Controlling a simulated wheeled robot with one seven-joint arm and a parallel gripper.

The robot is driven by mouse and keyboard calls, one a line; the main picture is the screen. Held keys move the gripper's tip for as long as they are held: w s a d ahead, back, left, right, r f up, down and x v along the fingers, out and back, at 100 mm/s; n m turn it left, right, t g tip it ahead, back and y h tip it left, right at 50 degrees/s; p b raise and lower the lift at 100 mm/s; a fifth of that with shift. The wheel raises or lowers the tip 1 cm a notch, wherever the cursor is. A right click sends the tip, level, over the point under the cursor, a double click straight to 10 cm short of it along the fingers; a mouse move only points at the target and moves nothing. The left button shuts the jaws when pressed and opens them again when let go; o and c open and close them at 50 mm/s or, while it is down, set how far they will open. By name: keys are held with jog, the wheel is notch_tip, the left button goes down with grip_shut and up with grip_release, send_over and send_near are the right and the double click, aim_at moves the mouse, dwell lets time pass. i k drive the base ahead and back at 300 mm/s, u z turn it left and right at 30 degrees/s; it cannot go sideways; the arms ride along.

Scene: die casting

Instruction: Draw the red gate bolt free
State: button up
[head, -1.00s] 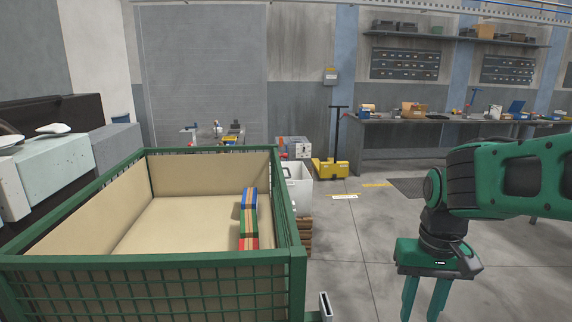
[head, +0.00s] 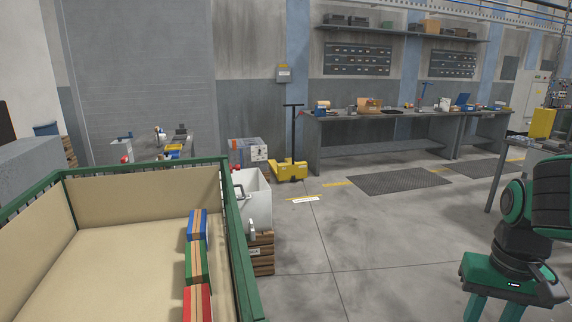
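No red gate bolt can be made out in the head view. My gripper (head: 494,311) hangs pointing down at the lower right, well to the right of the crate. Its two green fingers stand apart with nothing visible between them; their tips are below the frame edge.
Blue, green and red blocks (head: 196,262) lie in a row inside the crate. A white bin (head: 254,200) on wooden pallets (head: 262,255) stands behind its right side. A yellow pallet truck (head: 290,172) and workbenches (head: 340,140) stand farther back. The middle floor is clear.

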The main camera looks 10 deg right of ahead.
aim_at(237, 167)
jog(key=z, duration=0.75)
jog(key=i, duration=2.45)
jog(key=u, duration=1)
jog(key=i, duration=0.85)
jog(key=u, duration=0.65)
